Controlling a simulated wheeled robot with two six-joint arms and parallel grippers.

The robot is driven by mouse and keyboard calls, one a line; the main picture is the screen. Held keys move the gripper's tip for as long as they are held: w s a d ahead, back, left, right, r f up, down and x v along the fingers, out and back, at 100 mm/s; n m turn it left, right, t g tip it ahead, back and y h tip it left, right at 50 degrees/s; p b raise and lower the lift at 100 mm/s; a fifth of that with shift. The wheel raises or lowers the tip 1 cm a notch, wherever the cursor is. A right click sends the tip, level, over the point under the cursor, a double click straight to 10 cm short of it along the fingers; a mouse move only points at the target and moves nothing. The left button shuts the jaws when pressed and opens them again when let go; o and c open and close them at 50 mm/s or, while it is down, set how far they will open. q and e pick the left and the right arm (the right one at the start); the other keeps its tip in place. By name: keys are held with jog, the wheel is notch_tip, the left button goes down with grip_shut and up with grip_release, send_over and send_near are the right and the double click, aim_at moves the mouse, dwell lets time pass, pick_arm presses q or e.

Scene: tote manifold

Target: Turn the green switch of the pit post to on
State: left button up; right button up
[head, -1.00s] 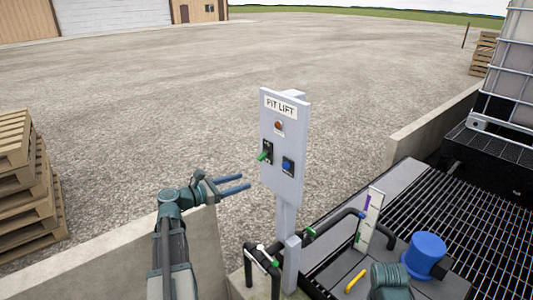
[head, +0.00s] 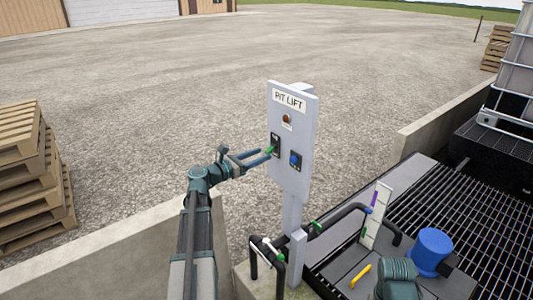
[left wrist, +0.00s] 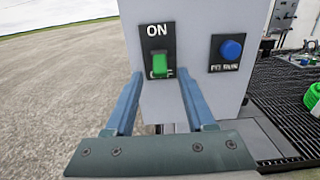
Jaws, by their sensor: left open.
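The pit post is a pale grey panel (head: 290,180) on a post, headed PIT LIFT. Its green switch (head: 271,149) sits on a black plate at the panel's left. In the left wrist view the green switch (left wrist: 159,64) hangs down over the lower label, with ON readable above it. My left gripper (head: 268,155) is open, its blue fingers at the panel by the switch. In the left wrist view the fingers (left wrist: 160,85) lie left and right of the switch, with a gap on each side. My right gripper is not in view.
Black pipes (head: 345,212) with green handles stand by the post's foot. A concrete wall (head: 120,250) runs below my left arm. Open gravel lies behind.

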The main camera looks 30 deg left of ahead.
aim_at(267, 151)
pick_arm(q)
jog(key=shift+x, duration=1.75)
jog(key=shift+c, duration=0.2)
grip_shut()
